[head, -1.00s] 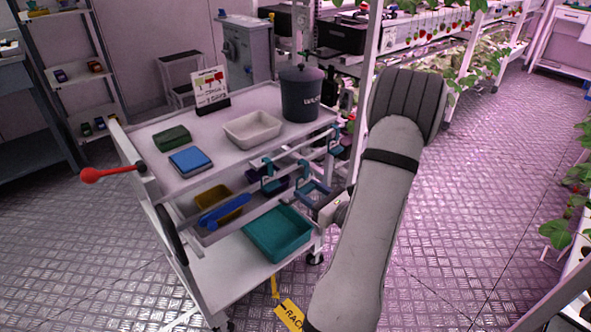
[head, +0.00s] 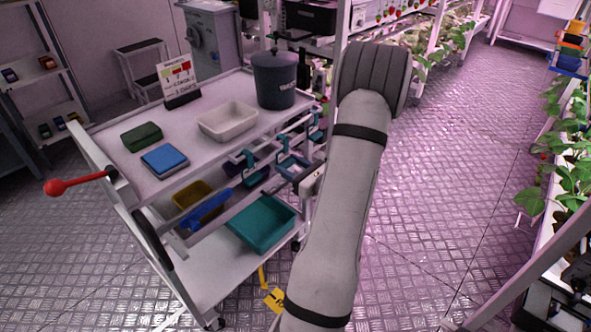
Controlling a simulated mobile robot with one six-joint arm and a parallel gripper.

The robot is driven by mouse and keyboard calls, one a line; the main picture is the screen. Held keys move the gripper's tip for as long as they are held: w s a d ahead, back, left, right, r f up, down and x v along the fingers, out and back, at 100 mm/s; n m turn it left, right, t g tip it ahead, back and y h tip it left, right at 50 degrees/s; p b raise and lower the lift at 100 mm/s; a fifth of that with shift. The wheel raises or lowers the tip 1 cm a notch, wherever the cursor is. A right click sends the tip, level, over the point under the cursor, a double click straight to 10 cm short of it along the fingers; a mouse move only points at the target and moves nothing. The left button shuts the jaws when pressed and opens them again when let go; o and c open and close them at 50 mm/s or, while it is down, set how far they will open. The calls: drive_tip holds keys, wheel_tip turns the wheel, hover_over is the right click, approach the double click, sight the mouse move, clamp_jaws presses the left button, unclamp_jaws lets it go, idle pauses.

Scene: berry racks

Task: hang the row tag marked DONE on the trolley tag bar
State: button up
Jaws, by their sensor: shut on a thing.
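The trolley (head: 105,135) stands left of my arm, with a rail (head: 230,205) along its near right side. Teal hook-like pieces (head: 256,176) show along that side; I cannot read any DONE mark on them. A light block at my wrist, seemingly part of my gripper (head: 312,180), shows at the left edge of my forearm, close to the trolley's right side. Most of the gripper is hidden behind the forearm. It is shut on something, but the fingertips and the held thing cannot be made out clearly.
The trolley top carries a dark bin (head: 275,82), a white tray (head: 228,121), a sign (head: 178,82), a green box (head: 142,137) and a blue box (head: 165,160). A teal tray (head: 262,226) is below. A yellow label (head: 275,300) shows low beside the trolley. Floor right is clear.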

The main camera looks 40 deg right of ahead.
drive_tip(key=shift+w+a, duration=0.2)
drive_tip(key=shift+w, duration=1.85)
drive_tip(key=shift+w+f+b, duration=0.1)
drive_tip(key=shift+f+b, duration=0.45)
drive_tip(key=shift+f, duration=0.25)
drive_tip(key=o, duration=1)
approach(284, 162)
drive_tip(key=w, duration=0.1)
drive_tip(key=w+f, duration=0.1)
drive_tip(key=w, duration=0.1)
drive_tip(key=w+f, duration=0.1)
drive_tip(key=shift+w+d+f+p, duration=0.1)
drive_tip(key=shift+w+d+p, duration=0.1)
drive_tip(key=shift+p, duration=0.15)
drive_tip(key=shift+a, duration=0.1)
